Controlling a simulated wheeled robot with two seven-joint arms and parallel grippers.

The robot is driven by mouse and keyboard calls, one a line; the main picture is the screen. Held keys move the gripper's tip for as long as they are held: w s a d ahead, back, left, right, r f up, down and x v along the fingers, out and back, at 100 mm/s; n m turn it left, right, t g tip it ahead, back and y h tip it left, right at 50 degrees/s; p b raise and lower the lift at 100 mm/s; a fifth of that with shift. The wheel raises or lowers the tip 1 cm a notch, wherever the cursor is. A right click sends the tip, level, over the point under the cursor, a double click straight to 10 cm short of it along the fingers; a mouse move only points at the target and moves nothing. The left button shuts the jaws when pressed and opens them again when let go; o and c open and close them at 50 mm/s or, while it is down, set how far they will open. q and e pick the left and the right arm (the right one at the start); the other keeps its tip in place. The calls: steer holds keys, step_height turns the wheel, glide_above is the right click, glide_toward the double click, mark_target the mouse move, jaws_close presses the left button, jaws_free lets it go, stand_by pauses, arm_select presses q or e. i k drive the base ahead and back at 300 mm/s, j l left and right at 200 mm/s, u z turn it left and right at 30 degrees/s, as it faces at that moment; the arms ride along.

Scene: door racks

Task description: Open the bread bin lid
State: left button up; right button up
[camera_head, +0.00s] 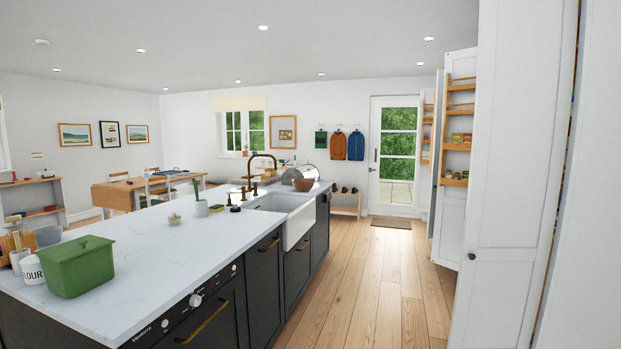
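A green bread bin (78,268) stands at the near left of the white island worktop. Neither of my grippers shows in the head view.
The white worktop (165,262) is mostly bare right of the bin. The wooden floor (365,285) is clear between the island and a tall white cupboard door (507,180) at right.

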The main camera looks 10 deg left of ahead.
mark_target(309, 172)
steer(key=i+z, duration=0.15)
steer(key=i, duration=5.1)
steer(key=l, duration=0.05)
